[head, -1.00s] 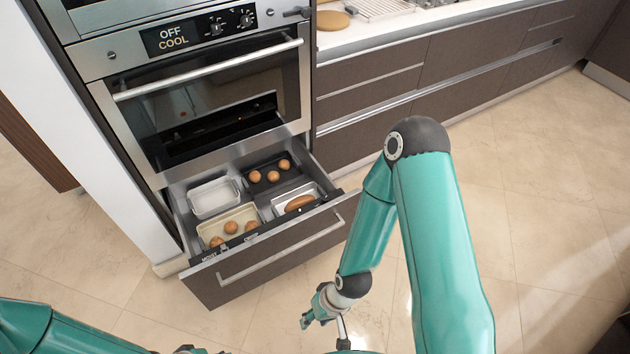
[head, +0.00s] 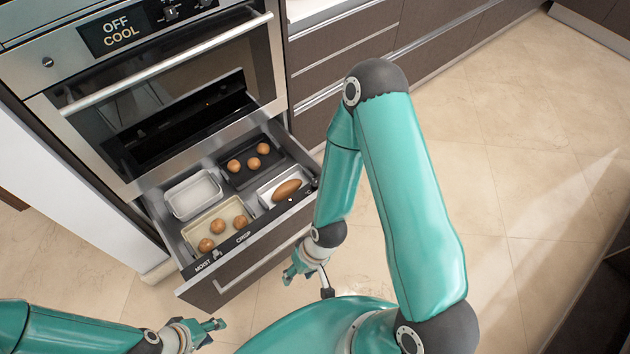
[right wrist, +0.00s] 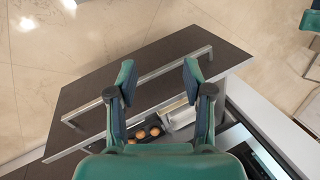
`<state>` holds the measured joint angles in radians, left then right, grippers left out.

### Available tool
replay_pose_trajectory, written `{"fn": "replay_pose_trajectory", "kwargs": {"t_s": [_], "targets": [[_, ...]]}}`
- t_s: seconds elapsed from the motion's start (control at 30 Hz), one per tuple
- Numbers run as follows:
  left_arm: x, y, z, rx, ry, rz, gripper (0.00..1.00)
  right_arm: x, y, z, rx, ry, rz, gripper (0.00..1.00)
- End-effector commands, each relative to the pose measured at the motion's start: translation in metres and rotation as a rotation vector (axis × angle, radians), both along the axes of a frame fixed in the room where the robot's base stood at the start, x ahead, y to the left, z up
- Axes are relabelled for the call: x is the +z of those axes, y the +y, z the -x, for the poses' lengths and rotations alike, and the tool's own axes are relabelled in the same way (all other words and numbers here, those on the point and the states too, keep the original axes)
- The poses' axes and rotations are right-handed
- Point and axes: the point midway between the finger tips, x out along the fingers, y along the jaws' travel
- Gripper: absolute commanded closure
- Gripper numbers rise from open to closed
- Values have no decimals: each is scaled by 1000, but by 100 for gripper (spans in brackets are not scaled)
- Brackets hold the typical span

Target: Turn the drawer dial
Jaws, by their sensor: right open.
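The open drawer (head: 258,262) below the oven has a dark top rim marked MOIST and CRISP. A small dial (head: 217,255) sits between these words; its pointing direction is too small to read. My right gripper (head: 308,283) is in front of the drawer, right of the dial and apart from it. In the right wrist view its two fingers (right wrist: 158,74) are spread and empty, with the drawer front and bar handle (right wrist: 140,85) beyond them. My left gripper (head: 213,332) is low in the head view, below the drawer front; its jaw opening is unclear.
The drawer holds a white dish (head: 194,195), a beige tray (head: 190,236) of rolls, a dark tray (head: 233,178) of rolls and a tray with a long loaf (head: 286,190). The oven display (head: 118,32) reads OFF COOL. Floor (head: 530,150) at right is clear.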

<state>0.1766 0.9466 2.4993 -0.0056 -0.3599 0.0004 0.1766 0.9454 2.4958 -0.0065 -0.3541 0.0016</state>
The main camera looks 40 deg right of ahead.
Motion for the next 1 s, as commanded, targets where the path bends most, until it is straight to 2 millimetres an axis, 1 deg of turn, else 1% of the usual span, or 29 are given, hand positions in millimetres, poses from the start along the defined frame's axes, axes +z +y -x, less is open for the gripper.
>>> {"fn": "replay_pose_trajectory", "kwargs": {"t_s": [0.07, 0.17, 0.27, 0.33, 0.37, 0.4, 0.47, 0.5, 0.57, 0.6, 0.67, 0.7, 0.8, 0.83, 0.9, 1.0], "targets": [[-7, 0, 0, 0, 0, 0, 60, -8, -1, -9, -2, -5, -1, 45], [-24, 0, 0, 0, 0, 0, 60, -25, -6, -34, 3, -12, -3, 45], [-50, 0, 0, 0, 0, 0, 60, -49, -16, -75, 5, -19, 0, 45], [-73, 0, 0, 0, 0, 0, 60, -64, -30, -112, 8, -21, 12, 45], [-84, 0, 0, 0, 0, 0, 60, -69, -38, -129, 8, -21, 19, 45], [-98, 0, 0, 0, 0, 0, 60, -74, -50, -151, 9, -21, 34, 45], [-119, 0, 0, 0, 0, 0, 60, -77, -72, -184, 5, -18, 63, 45], [-133, 0, 0, 0, 0, 0, 60, -76, -88, -204, -2, -13, 87, 45], [-153, 0, 0, 0, 0, 0, 60, -70, -115, -230, -16, -3, 127, 45], [-165, 0, 0, 0, 0, 0, 60, -64, -132, -244, -30, 4, 156, 45], [-181, 0, 0, 0, 0, 0, 60, -52, -158, -260, -55, 17, 198, 45], [-191, 0, 0, 0, 0, 0, 60, -42, -174, -267, -73, 26, 224, 45], [-209, 0, 0, 0, -1, 0, 60, -19, -207, -277, -124, 49, 278, 45], [-213, 0, 0, 0, -1, 0, 60, -13, -215, -279, -137, 55, 290, 45], [-219, 0, 0, 0, -1, 0, 60, 0, -229, -279, -165, 68, 313, 45], [-224, 0, 0, 0, -1, 0, 60, 10, -240, -278, -188, 82, 331, 45]]}}
